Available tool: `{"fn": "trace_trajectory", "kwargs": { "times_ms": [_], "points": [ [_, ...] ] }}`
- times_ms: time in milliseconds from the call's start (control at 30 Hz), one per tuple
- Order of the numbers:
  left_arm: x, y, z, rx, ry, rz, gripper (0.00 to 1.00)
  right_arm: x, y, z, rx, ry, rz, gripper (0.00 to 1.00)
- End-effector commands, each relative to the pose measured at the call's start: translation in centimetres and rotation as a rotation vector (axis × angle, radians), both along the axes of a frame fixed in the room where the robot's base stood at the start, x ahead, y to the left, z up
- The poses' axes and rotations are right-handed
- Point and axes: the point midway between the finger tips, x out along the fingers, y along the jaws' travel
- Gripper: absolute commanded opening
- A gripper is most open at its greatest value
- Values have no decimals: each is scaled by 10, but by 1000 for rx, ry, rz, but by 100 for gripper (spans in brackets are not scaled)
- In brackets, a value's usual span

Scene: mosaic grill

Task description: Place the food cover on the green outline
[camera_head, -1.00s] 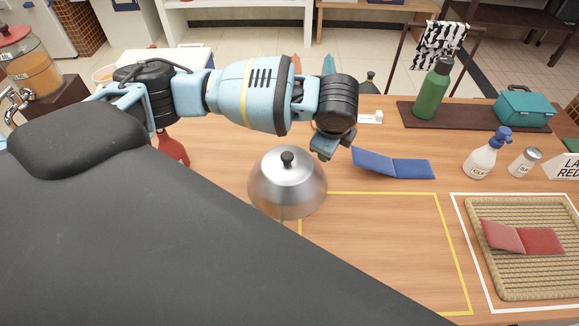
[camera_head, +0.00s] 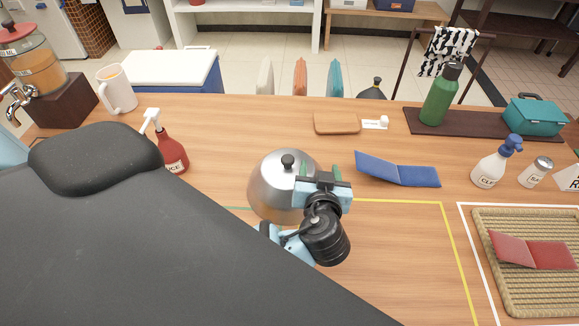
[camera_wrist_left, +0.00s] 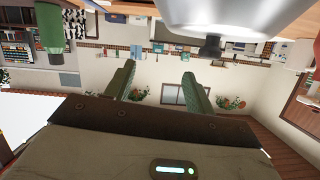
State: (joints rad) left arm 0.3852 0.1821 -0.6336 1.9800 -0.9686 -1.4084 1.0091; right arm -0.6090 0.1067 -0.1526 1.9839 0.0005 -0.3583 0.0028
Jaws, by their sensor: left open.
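The food cover (camera_head: 270,190) is a shiny metal dome with a black knob on top. It stands upright on the wooden table near the middle of the head view. Its right side is hidden by my left gripper (camera_head: 320,170), which is open and close beside the cover, near knob height. In the left wrist view the gripper's two green fingers (camera_wrist_left: 160,75) are apart with nothing between them. The cover (camera_wrist_left: 235,12) and its knob show upside down beyond them. A short piece of the green outline (camera_head: 237,208) shows at the cover's left; most of it is hidden.
A yellow outline (camera_head: 460,258) lies right of the cover. A blue folded cloth (camera_head: 398,172) lies behind it. A red sauce bottle (camera_head: 172,153) stands to the left. A woven tray (camera_head: 483,262) with a red cloth is at the right. A wooden board (camera_head: 337,123) lies behind.

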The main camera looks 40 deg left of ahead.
Motion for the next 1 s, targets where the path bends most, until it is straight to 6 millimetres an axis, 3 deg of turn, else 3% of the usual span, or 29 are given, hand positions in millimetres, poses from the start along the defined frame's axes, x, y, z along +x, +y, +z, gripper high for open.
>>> {"fn": "trace_trajectory", "kwargs": {
  "times_ms": [133,333,1000],
  "points": [
    [-26,27,-7,-31,-93,149,54,-1,0,-2,1,4,0,36],
    [-37,41,-7,-35,-147,216,54,-1,0,-2,1,4,2,36],
    [-13,65,-15,-30,-148,213,54,5,-2,6,-6,-15,9,36]
  ]
}}
